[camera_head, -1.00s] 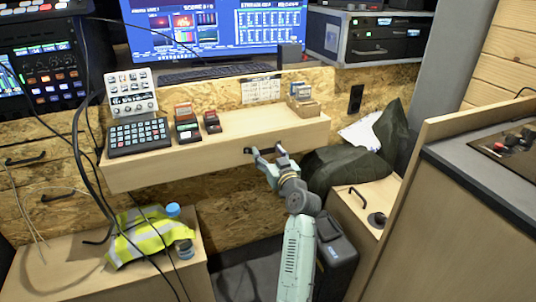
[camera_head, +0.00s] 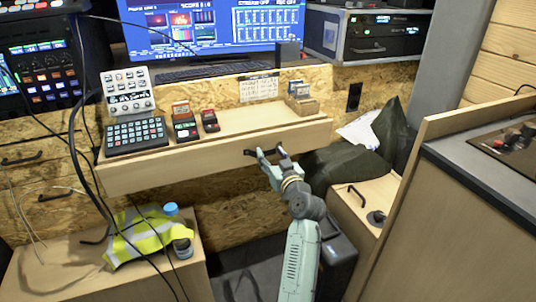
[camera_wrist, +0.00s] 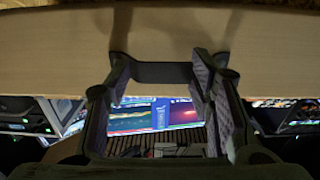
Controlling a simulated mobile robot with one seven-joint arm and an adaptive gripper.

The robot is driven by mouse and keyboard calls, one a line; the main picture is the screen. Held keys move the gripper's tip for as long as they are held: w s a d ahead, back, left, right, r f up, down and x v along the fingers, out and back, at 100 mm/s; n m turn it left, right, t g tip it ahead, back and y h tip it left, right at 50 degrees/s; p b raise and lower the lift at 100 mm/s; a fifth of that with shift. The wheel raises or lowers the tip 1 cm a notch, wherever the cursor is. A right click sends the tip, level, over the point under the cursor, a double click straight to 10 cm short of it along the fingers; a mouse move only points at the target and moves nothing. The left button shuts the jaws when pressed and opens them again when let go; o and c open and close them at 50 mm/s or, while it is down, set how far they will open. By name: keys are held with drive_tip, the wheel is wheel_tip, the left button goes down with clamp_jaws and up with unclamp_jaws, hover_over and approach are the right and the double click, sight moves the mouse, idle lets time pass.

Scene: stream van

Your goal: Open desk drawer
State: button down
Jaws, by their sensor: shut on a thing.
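The desk drawer has a long pale wooden front (camera_head: 170,172) below the row of small devices in the head view. Its dark handle (camera_head: 250,152) is near the right part of that front, partly covered by my gripper. My gripper (camera_head: 267,153) is at the handle, with its arm reaching up from below. In the wrist view the dark handle bar (camera_wrist: 160,73) spans between the two fingers, against the pale wooden front (camera_wrist: 60,62). My gripper (camera_wrist: 162,85) is shut on the handle. The exact finger contact is hard to see in the dark wrist view.
A keypad (camera_head: 136,137), card boxes (camera_head: 185,125) and a small wooden box (camera_head: 301,101) stand on the wooden top. A dark bag (camera_head: 345,163) and a wooden cabinet (camera_head: 362,203) are close right of my arm.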

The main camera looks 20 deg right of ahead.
drive_tip(key=s+a+b, duration=0.1)
drive_tip(key=s+b, duration=0.1)
drive_tip(key=s, duration=1)
drive_tip(key=shift+s+y+b, duration=0.25)
drive_tip(key=shift+y+b, duration=0.05)
drive_tip(key=shift+a+r, duration=0.1)
drive_tip(key=c, duration=1.6)
unclamp_jaws()
drive_tip(key=shift+o, duration=0.9)
drive_tip(key=shift+a, duration=0.2)
drive_tip(key=o, duration=0.8)
drive_tip(key=shift+s+d, duration=0.1)
drive_tip(key=shift+d, duration=0.4)
drive_tip(key=shift+s, duration=0.1)
drive_tip(key=s, duration=1.2)
drive_tip(key=shift+d, duration=0.25)
